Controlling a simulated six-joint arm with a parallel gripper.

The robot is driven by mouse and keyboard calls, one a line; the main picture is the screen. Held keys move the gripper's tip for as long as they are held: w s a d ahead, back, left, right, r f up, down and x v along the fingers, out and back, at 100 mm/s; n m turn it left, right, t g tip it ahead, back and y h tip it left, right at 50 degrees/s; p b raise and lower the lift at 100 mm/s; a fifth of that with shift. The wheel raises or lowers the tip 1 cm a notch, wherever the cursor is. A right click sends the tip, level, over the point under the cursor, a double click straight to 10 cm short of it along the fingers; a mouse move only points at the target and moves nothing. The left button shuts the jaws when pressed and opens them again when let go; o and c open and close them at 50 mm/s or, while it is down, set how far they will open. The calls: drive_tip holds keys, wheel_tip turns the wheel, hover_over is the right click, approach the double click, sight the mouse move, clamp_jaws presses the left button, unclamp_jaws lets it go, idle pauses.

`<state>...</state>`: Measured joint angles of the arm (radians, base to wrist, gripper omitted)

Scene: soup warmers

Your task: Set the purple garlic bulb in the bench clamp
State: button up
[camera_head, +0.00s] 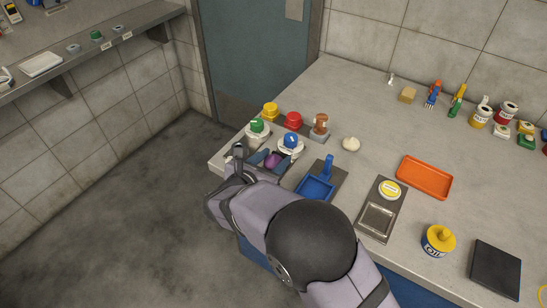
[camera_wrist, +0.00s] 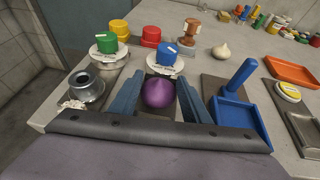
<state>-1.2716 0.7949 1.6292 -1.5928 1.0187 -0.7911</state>
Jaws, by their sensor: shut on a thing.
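The purple garlic bulb (camera_head: 272,160) is at the near left of the bench. In the wrist view the bulb (camera_wrist: 158,93) sits between the two blue-grey fingers of my gripper (camera_wrist: 158,100), its pointed tip up. My gripper (camera_head: 271,161) is shut on the bulb. A dark plate shows behind and beneath the bulb in the wrist view; I cannot tell whether the bulb touches it. I cannot make out for certain which thing is the bench clamp. A blue tray-like piece with an upright handle (camera_wrist: 240,103) stands to the right of my gripper, on a grey base.
White discs topped with a green knob (camera_wrist: 107,43) and a blue knob (camera_wrist: 167,53) stand just beyond. A metal cup (camera_wrist: 86,86) is close on the left. A white garlic bulb (camera_head: 351,143), an orange tray (camera_head: 425,177) and an oil can (camera_head: 438,240) are farther right.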

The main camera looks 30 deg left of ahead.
sight(271, 168)
drive_tip(key=shift+s+d+f+b, duration=0.1)
drive_tip(key=shift+f+b, duration=0.55)
drive_tip(key=shift+f, duration=0.3)
idle(0.5)
drive_tip(key=o, duration=1.1)
drive_tip(key=shift+f, duration=0.1)
drive_tip(key=shift+o, duration=0.2)
drive_tip(key=shift+d, duration=0.1)
drive_tip(key=shift+w+f, duration=0.1)
drive_tip(key=shift+w, duration=0.15)
drive_tip(key=shift+s+r, duration=0.3)
drive_tip(key=shift+s, duration=0.2)
drive_tip(key=v, duration=0.6)
drive_tip(key=shift+s+b, duration=0.2)
drive_tip(key=shift+b, duration=0.2)
drive_tip(key=shift+r, duration=0.1)
